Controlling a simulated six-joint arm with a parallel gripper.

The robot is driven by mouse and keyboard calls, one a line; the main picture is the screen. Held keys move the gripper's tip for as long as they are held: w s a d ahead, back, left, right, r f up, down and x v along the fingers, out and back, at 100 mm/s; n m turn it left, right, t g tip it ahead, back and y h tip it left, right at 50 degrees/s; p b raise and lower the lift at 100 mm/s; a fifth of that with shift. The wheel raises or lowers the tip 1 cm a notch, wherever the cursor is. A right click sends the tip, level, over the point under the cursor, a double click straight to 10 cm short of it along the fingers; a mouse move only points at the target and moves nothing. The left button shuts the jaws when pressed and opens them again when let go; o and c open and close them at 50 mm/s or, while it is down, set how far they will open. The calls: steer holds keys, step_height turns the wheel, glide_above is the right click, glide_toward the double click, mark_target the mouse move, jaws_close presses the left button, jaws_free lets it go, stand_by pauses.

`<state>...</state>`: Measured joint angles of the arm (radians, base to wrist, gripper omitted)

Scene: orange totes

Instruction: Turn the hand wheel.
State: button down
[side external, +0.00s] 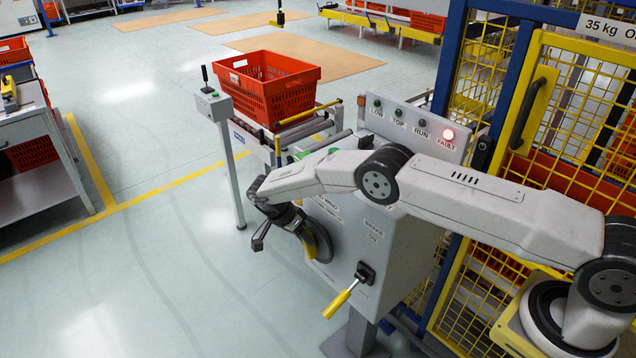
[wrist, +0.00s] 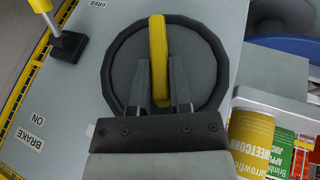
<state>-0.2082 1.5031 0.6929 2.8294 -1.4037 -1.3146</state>
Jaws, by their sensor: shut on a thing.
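The hand wheel (wrist: 112,70) is a dark round wheel with a yellow grip bar across its middle, on the grey control box (side external: 390,240). In the wrist view the wheel fills the upper middle, and the yellow bar (wrist: 158,50) runs upright between my fingers. My gripper (wrist: 161,98) is shut on this yellow bar. In the side view my gripper (side external: 300,228) reaches the box's left face, and my wrist hides part of the wheel (side external: 325,245).
A brake lever with a yellow handle (side external: 342,300) sticks out below the wheel. An orange tote (side external: 290,100) sits on the conveyor behind. Yellow mesh fencing (side external: 530,130) stands right. Cans and cartons (wrist: 255,140) show at the wrist view's right.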

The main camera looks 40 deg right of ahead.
steer(key=shift+w+g, duration=0.1)
steer(key=shift+g, duration=0.2)
stand_by(0.5)
steer(key=c, duration=0.6)
jaws_free()
steer(key=shift+o, duration=0.2)
steer(key=shift+r, duration=0.1)
step_height(320, 180, up, 9)
steer(key=w+a, duration=0.1)
steer(key=shift+r, duration=0.2)
stand_by(0.4)
